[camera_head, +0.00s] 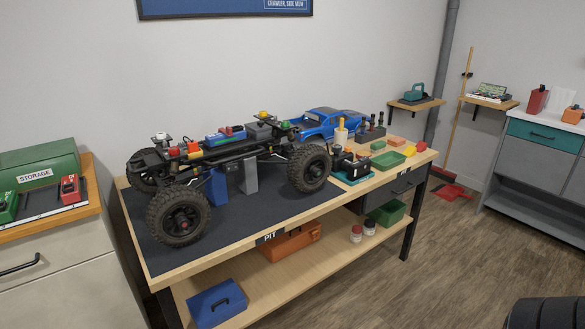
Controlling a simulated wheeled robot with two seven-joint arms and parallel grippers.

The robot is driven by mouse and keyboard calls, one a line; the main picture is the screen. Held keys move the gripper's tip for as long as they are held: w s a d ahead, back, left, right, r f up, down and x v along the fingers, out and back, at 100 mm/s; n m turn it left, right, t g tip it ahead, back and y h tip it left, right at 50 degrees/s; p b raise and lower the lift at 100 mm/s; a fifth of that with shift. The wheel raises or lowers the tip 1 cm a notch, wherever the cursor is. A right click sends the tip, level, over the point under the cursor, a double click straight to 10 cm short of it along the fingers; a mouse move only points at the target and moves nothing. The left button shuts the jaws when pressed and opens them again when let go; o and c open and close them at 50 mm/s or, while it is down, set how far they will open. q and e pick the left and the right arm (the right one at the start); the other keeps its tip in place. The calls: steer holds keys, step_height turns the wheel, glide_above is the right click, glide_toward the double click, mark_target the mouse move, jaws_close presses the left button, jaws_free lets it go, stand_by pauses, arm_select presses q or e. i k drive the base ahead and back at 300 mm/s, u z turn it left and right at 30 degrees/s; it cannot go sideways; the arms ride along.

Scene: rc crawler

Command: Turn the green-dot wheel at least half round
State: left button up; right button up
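The RC crawler chassis (225,150) sits raised on a blue stand (216,187) and a grey stand (248,174) on the dark mat of the workbench. Its near left wheel (178,215) has a small reddish mark at the hub. Its near right wheel (309,168) faces me too, but its hub mark is too small to tell the colour for sure. A far left wheel (142,167) is partly hidden behind the chassis. The fourth wheel is hidden. Neither of my grippers is in view, and nothing is seen touching the wheels.
The workbench (165,272) also holds a blue truck body (325,122), a black tool block and a green tray (388,160) at right. A cabinet with a green storage box (38,168) stands left. A dark ribbed object (545,313) fills the lower right corner. The floor right of the bench is open.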

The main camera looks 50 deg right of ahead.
mark_target(309, 167)
steer(key=z, duration=1.95)
steer(key=i, duration=1.05)
steer(key=u, duration=0.2)
